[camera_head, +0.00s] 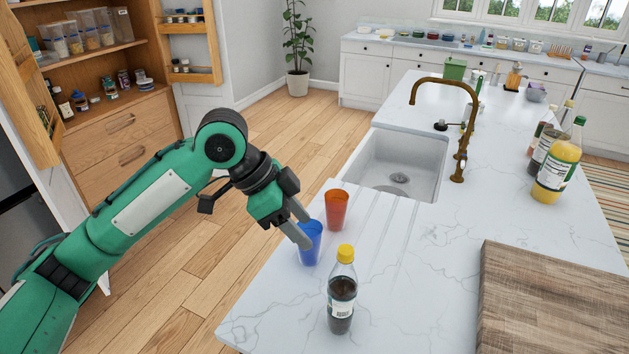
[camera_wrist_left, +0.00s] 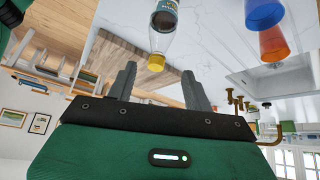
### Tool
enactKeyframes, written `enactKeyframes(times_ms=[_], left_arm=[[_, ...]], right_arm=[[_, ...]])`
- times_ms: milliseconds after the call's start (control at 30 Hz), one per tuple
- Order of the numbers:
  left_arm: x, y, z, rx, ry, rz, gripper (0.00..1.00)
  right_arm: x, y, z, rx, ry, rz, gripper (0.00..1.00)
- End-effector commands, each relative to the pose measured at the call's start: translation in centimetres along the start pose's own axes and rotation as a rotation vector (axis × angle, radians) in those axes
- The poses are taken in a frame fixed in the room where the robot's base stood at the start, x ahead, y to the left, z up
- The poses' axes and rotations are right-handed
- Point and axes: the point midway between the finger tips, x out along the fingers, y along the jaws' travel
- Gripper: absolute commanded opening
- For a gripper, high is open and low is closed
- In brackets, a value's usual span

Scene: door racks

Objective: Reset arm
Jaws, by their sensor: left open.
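My left arm comes in from the left in the head view. My left gripper (camera_head: 299,228) is open and empty, over the near left part of the island counter, beside a blue cup (camera_head: 311,245). An orange cup (camera_head: 336,209) stands just behind the blue one. A dark bottle with a yellow cap (camera_head: 342,290) stands upright in front of the cups. In the left wrist view, which is upside down, the open fingers (camera_wrist_left: 159,88) show with nothing between them. The bottle (camera_wrist_left: 163,28) and the blue cup (camera_wrist_left: 262,14) also show there. My right gripper is not in view.
A white marble counter (camera_head: 270,305) holds a sink (camera_head: 396,165) with a brass faucet (camera_head: 458,135). A wooden board (camera_head: 550,300) lies at the front right. Several bottles (camera_head: 558,172) stand at the right. An open pantry (camera_head: 100,60) is at the left, with free floor between.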

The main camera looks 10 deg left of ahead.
Motion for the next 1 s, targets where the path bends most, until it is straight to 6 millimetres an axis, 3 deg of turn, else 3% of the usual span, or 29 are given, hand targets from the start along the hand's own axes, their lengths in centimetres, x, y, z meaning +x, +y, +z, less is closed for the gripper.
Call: enactKeyframes(times_ms=[167,467,767,1000], left_arm=[[1.1,0.2,0.3,-0.008,0.007,-0.001,0.51],[7.4,1.6,3.0,-0.099,0.068,-0.047,0.51],[12.8,3.5,7.0,-0.263,0.122,-0.128,0.51],[15.9,5.5,11.4,-0.437,0.133,-0.211,0.51]], right_arm=[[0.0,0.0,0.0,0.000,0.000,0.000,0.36],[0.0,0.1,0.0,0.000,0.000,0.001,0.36],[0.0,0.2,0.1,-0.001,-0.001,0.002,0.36],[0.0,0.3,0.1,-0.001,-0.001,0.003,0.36]])
